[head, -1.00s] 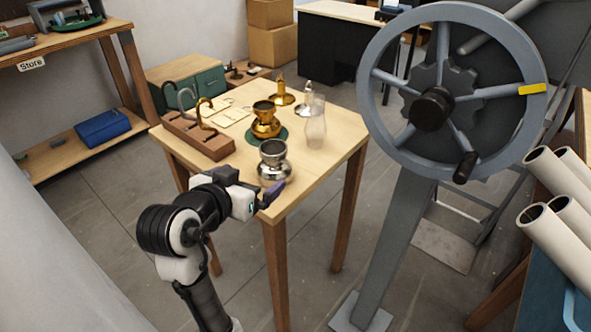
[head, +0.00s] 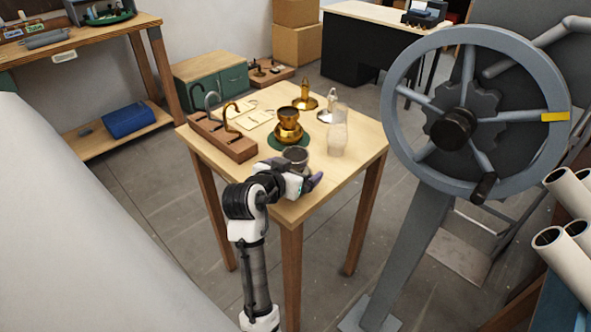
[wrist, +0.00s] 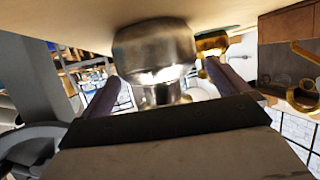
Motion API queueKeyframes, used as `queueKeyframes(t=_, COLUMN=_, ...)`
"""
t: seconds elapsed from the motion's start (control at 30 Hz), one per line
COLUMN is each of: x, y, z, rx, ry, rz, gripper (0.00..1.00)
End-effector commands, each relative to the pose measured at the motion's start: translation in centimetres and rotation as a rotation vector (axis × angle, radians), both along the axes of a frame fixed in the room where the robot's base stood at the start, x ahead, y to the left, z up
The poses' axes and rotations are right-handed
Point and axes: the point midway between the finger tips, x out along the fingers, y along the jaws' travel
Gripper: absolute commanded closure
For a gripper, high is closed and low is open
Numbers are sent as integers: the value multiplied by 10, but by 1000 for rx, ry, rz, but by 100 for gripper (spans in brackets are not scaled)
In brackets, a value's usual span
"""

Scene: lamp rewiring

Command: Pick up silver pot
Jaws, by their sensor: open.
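The silver pot (head: 296,154) stands near the front edge of the small wooden table (head: 350,165). In the head view only its upper part shows; my arm hides the rest. My gripper (head: 301,182) is at the near side of the pot, low over the tabletop. In the wrist view the picture is upside down, and the shiny pot (wrist: 155,50) fills the space ahead. My open gripper (wrist: 162,84) has one dark finger on each side of the pot. I cannot tell whether either finger touches it.
A gold pot (head: 288,127) sits on a green mat (head: 273,142) behind the silver pot. A glass chimney (head: 338,135) stands to the right. A wooden block with hooks (head: 222,138) is at the left. Brass (head: 305,97) and silver candlesticks (head: 328,108) stand behind. A large handwheel (head: 395,85) is right.

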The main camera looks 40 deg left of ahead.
Motion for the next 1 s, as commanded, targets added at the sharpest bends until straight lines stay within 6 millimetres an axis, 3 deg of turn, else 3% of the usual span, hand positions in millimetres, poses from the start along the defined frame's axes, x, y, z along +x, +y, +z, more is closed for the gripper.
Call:
queueKeyframes(t=0.27, x=4, y=1, z=-2, rx=0, ry=0, rz=1, gripper=1)
queueKeyframes(t=0.7, x=4, y=1, z=-2, rx=0, ry=0, rz=1, gripper=57)
queueKeyframes(t=0.77, x=3, y=1, z=-1, rx=2, ry=-2, rz=1, gripper=63)
queueKeyframes(t=1.0, x=4, y=1, z=1, rx=3, ry=-1, rz=0, gripper=63)
